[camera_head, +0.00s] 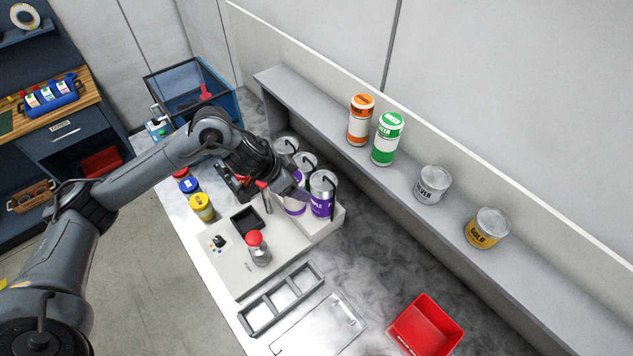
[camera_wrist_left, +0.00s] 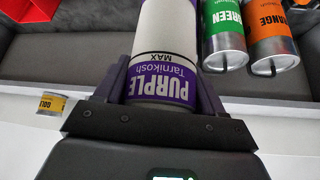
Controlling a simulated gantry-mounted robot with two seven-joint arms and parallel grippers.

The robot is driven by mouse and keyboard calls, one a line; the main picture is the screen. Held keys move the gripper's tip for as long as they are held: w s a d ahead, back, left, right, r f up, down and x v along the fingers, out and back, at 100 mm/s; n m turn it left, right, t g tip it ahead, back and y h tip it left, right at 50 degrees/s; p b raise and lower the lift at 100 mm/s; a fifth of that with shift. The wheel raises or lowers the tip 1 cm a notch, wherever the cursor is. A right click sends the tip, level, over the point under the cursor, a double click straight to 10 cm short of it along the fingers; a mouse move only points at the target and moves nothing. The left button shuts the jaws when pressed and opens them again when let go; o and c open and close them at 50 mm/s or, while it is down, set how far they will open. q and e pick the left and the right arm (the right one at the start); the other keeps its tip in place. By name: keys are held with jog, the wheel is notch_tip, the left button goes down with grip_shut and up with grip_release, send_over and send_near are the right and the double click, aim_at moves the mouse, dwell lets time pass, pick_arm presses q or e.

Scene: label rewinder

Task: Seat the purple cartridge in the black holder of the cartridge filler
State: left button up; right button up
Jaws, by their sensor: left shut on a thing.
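The purple cartridge (camera_head: 295,208), white with a purple band, is between the fingers of my left gripper (camera_head: 290,190), which is shut on it. The purple cartridge also fills the middle of the left wrist view (camera_wrist_left: 160,85), its label facing the camera. In the head view my wrist and a finger partly hide it. The cartridge filler (camera_head: 228,268) is a pale machine on the bench. A black square part (camera_head: 246,220), seemingly the holder, sits on it, left of and below the cartridge. I cannot tell whether the cartridge touches anything. My right gripper is out of view.
Metal-topped canisters (camera_head: 322,200) stand close behind the gripper. Orange (camera_head: 360,125), green (camera_head: 386,145), silver (camera_head: 432,187) and gold (camera_head: 486,230) cans line the shelf. A red bin (camera_head: 425,325) is at lower right.

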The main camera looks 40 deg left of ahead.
pick_arm(q)
jog(key=s+a+f+b, duration=0.1)
jog(key=s+a+f, duration=0.3)
jog(key=a, duration=0.5)
jog(key=s+a+f+b, duration=0.1)
jog(key=s+a+f, duration=0.1)
jog(key=a+f, duration=0.6)
notch_tip(320, 180, down, 8)
jog(key=a+b, duration=0.1)
jog(key=b, duration=0.7)
jog(key=shift+a+b, duration=0.25)
jog(key=shift+b, duration=0.05)
jog(key=shift+f, duration=0.2)
jog(key=o, duration=1.3)
